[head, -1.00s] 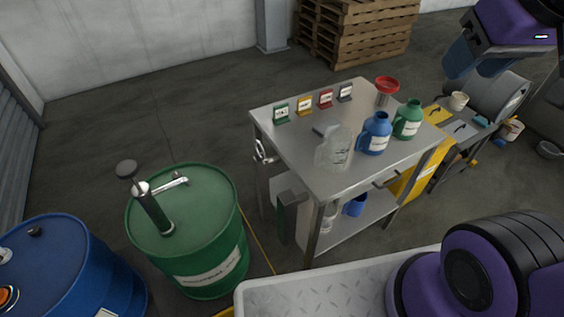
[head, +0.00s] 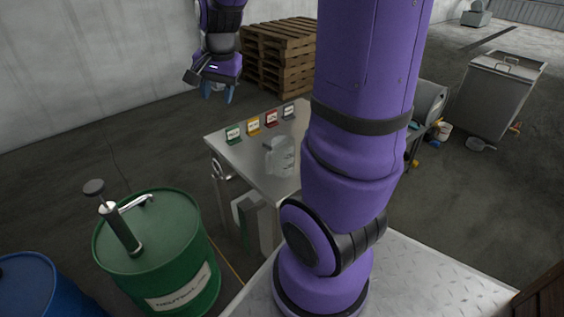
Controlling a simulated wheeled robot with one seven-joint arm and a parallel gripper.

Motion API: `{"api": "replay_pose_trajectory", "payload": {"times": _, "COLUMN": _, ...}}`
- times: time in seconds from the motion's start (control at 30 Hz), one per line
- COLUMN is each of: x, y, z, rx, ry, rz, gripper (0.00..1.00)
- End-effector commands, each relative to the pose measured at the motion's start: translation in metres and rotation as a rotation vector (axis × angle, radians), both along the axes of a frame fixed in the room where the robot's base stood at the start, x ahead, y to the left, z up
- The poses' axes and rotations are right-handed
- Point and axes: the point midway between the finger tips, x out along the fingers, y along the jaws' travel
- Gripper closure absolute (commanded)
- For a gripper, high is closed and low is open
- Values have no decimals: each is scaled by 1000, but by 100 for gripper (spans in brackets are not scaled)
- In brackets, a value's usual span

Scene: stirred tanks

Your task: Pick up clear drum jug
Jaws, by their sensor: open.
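The clear drum jug (head: 280,157) stands upright on the steel table (head: 238,152), near its front left part, just left of my arm. My gripper (head: 219,93) hangs in the air above and beyond the table's far left side, with its blue fingers pointing down. It is open and empty, well apart from the jug. My purple arm hides the right part of the table, and the blue and green jugs are not visible now.
A green drum (head: 160,255) with a hand pump (head: 121,228) stands at the lower left, beside a blue drum (head: 42,288). Small coloured label stands (head: 253,126) line the table's far edge. Wooden pallets (head: 280,55) are stacked behind. A steel bin (head: 498,95) stands at the right.

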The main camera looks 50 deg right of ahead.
Motion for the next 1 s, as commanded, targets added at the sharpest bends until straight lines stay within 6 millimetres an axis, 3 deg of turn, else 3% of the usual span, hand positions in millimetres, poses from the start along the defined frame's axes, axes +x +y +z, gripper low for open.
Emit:
{"api": "replay_pose_trajectory", "payload": {"times": 0.27, "x": 28, "y": -76, "z": -85, "rx": 71, "ry": 97, "rz": -403, "gripper": 55}}
{"api": "replay_pose_trajectory", "payload": {"times": 0.4, "x": 30, "y": -114, "z": -132, "rx": 90, "ry": 141, "rz": -603, "gripper": 55}}
{"api": "replay_pose_trajectory", "payload": {"times": 0.6, "x": 22, "y": -153, "z": -188, "rx": 101, "ry": 188, "rz": -825, "gripper": 55}}
{"api": "replay_pose_trajectory", "payload": {"times": 0.8, "x": 16, "y": -171, "z": -215, "rx": 104, "ry": 207, "rz": -927, "gripper": 55}}
{"api": "replay_pose_trajectory", "payload": {"times": 1.0, "x": 15, "y": -173, "z": -241, "rx": 104, "ry": 211, "rz": -941, "gripper": 55}}
